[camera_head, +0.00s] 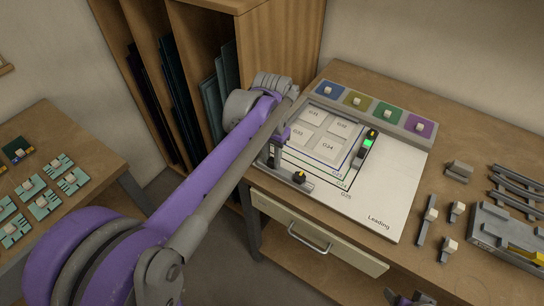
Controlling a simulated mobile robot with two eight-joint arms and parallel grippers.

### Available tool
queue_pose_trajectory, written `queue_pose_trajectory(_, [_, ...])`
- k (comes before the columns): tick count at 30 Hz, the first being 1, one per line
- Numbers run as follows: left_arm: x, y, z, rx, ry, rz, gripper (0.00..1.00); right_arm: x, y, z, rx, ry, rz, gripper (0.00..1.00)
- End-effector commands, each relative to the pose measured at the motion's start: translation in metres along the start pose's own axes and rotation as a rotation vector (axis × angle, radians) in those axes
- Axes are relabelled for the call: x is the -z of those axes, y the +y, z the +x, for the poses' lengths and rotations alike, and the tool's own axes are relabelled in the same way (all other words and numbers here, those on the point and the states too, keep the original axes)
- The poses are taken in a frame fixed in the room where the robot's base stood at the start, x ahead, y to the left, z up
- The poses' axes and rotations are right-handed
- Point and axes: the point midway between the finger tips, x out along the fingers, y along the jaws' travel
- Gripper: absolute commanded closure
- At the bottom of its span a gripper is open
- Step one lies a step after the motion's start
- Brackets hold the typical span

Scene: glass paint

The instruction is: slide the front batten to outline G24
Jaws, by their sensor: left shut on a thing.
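The front batten (287,174) is a grey bar with a black and yellow knob, lying along the front left side of the white board (398,200). My left gripper (272,157) is shut on the batten near its left end; the fingertips are partly hidden by my arm. Nested outlines are drawn on the board, and the label G24 (341,184) sits at their near right corner, between another label and G25 (346,195). The batten's exact offset from the G24 line is too small to tell. Part of my right arm (410,298) shows at the bottom edge; its jaws are unclear.
Pale panes (322,133) lie inside. A rack of coloured blocks (373,108) stands behind. Grey tools (429,218) and a grey fixture (505,235) lie to the right.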

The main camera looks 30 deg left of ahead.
Motion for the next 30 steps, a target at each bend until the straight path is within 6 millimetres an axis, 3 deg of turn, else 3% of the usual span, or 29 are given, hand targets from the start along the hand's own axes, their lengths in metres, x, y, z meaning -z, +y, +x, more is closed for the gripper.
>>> queue_pose_trajectory(8, [0.001,0.000,0.000,0.000,0.000,0.000,1.00,0.000,0.000,0.000,0.000,0.000,0.000,0.29])
queue_pose_trajectory(21, [0.062,0.000,-0.002,0.000,0.001,0.000,1.00,0.006,0.000,-0.007,0.000,0.004,0.000,0.29])
queue_pose_trajectory(30, [0.065,0.000,0.000,0.001,0.000,0.000,1.00,0.006,0.000,-0.007,0.000,0.004,0.000,0.29])
